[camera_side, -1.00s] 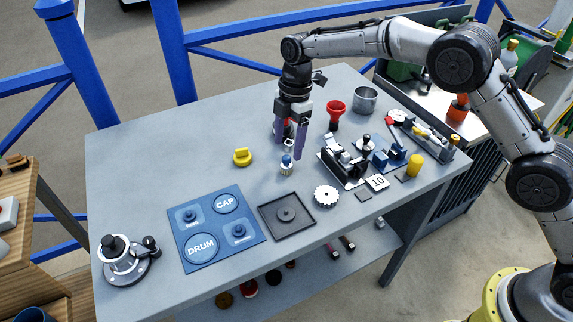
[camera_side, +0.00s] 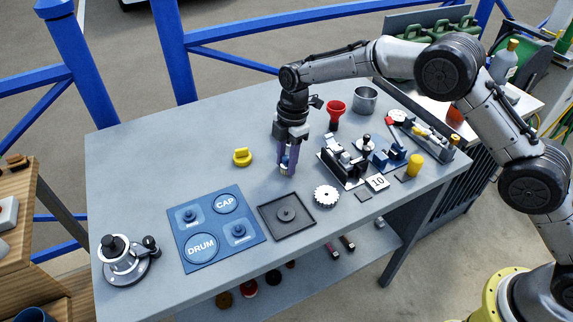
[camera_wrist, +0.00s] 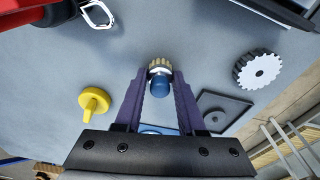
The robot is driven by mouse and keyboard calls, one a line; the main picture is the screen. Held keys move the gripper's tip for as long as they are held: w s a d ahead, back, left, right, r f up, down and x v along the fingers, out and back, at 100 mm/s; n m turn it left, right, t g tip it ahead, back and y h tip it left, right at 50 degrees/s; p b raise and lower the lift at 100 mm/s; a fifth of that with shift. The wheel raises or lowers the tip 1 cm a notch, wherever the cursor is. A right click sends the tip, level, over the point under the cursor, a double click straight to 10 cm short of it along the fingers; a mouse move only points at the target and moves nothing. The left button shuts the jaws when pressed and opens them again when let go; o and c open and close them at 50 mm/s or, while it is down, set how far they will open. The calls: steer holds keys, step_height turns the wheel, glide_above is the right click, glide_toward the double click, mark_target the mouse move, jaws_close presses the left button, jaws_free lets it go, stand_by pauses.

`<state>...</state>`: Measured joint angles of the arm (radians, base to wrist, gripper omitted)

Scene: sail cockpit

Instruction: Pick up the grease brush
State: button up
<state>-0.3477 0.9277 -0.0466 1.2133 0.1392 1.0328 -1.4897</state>
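The grease brush shows in the wrist view as a small upright piece with a blue top (camera_wrist: 158,86), a pale band and tan bristles. In the side view the brush (camera_side: 285,168) stands at the middle of the grey table, partly hidden by my fingers. My gripper (camera_side: 287,170) points down over it. In the wrist view the purple fingers of my gripper (camera_wrist: 160,74) lie close on both sides of the brush and appear to touch it. No gap under the brush can be made out.
A yellow knob (camera_side: 242,157) lies to the left. A black square tray (camera_side: 302,227) and a toothed gear (camera_side: 326,196) lie in front. Black fixtures (camera_side: 342,162) and a red funnel (camera_side: 335,112) stand to the right. The back left of the table is clear.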

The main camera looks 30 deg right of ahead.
jaws_close()
steer(key=shift+r, duration=0.1)
